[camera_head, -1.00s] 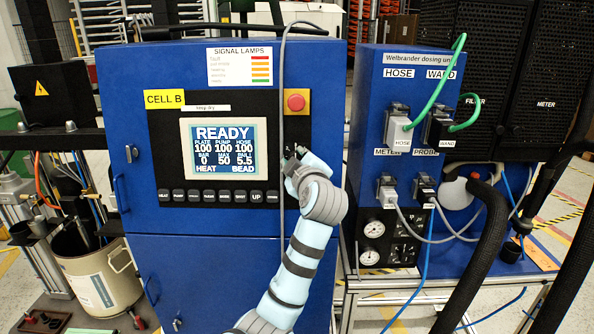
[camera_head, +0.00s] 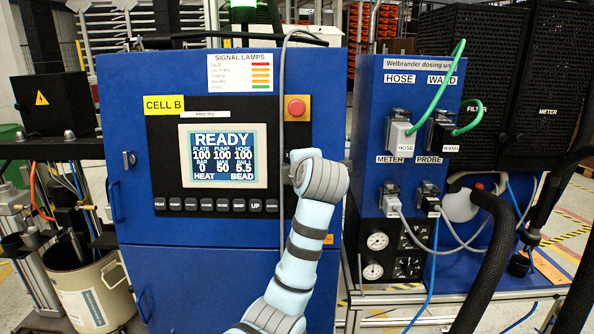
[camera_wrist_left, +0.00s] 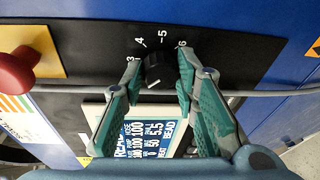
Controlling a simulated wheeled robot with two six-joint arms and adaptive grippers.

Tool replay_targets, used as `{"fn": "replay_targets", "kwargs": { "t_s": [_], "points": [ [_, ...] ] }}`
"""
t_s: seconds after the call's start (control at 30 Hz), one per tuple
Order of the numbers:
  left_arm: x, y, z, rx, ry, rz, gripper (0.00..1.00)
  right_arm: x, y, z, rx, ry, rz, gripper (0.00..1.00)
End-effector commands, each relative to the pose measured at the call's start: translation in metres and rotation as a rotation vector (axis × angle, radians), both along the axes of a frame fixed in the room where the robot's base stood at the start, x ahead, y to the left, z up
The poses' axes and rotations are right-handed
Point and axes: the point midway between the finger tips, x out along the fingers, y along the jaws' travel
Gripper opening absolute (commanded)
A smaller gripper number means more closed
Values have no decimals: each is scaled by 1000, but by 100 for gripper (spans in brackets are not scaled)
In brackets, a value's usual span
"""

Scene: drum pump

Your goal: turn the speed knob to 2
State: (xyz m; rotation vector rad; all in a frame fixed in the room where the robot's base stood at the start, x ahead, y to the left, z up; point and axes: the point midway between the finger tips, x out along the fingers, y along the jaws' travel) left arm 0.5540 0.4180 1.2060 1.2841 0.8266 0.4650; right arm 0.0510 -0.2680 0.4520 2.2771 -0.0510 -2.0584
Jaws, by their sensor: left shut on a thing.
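The black speed knob (camera_wrist_left: 157,68) is on the dark panel in the left wrist view, with the numbers 3 to 6 visible around it. A small white mark shows on its lower edge; I cannot tell surely which number it points to. My left gripper (camera_wrist_left: 158,62) has a green finger on each side of the knob and is shut on it. In the head view my left gripper (camera_head: 293,168) is at the panel, right of the screen, and my wrist hides the knob. The screen (camera_head: 223,156) reads READY, with 5.5 at lower right. My right gripper is not in view.
A red emergency button (camera_head: 296,108) sits above the gripper, also close by in the wrist view (camera_wrist_left: 15,72). A grey cable (camera_head: 282,80) hangs down the panel past the gripper. A row of push buttons (camera_head: 215,205) lies below the screen. The dosing unit (camera_head: 375,110) stands to the right.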

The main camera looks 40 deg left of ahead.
Motion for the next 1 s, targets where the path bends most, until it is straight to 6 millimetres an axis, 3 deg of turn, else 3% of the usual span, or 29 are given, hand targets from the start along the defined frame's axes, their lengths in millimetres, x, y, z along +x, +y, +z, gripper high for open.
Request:
{"fn": "replay_targets", "kwargs": {
  "t_s": [0.57, 0.6, 0.7, 1.0],
  "points": [
    [0, 0, 1, -30, -24, 6, 0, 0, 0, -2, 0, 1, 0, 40],
    [0, 0, 1, -29, -24, 6, 31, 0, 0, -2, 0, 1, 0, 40],
    [0, 0, 1, -30, -24, 7, 47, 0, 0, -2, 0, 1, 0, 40],
    [0, 0, 0, -30, -24, 6, 47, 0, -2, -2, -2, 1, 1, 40]
  ]
}}
